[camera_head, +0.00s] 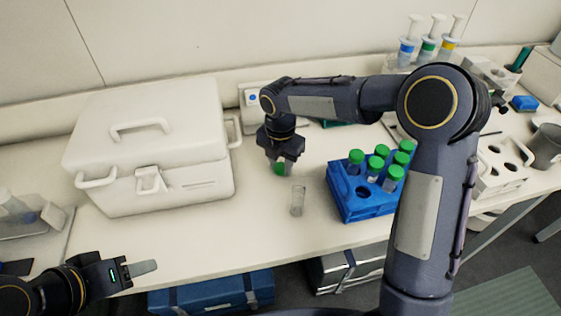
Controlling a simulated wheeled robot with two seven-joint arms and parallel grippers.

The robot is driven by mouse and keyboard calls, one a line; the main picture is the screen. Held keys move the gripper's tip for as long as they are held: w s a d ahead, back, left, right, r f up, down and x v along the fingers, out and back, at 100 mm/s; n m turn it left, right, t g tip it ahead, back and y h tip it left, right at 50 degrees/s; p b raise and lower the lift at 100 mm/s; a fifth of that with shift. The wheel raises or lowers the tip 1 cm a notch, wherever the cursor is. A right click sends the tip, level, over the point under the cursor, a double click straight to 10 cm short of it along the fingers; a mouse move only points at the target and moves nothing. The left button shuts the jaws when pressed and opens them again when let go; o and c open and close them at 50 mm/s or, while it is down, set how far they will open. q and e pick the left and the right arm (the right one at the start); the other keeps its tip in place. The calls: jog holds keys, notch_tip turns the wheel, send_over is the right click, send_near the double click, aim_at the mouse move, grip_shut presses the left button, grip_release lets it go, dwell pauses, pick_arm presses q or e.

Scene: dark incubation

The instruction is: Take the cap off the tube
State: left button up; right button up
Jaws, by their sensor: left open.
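A clear tube (297,199) with no cap on it stands on the white bench, left of the blue rack. My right gripper (281,166) is above and slightly left of the tube, pointing down. It is shut on a green cap (279,169), which shows between its fingertips, apart from the tube. My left gripper (142,268) is open and empty at the lower left, off the bench's front edge and far from the tube.
A blue rack (372,207) holds several green-capped tubes right of the clear tube. A large white case (150,150) stands at the left. Syringes (430,40) stand at the back right. Bench in front of the white case is clear.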

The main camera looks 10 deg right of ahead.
aim_at(280, 166)
jog(key=o, duration=0.4)
notch_tip(280, 166, up, 12)
jog(key=shift+r, duration=0.25)
jog(key=s+d+r+m+t+y, duration=0.2)
jog(key=s+d+r+m, duration=0.1)
jog(key=s+d+m, duration=0.9)
jog(key=s+f+m+t+y, duration=0.1)
jog(key=s+f+m, duration=0.2)
jog(key=s+m, duration=0.4)
jog(key=s+a+f+m+t, duration=0.1)
jog(key=s+f+m+t, duration=0.1)
jog(key=s+m, duration=0.5)
jog(key=f+m, duration=0.1)
jog(key=m, duration=0.2)
jog(key=shift+s+a+t+y, duration=0.25)
jog(key=shift+s+t+y, duration=0.05)
jog(key=shift+y, duration=0.1)
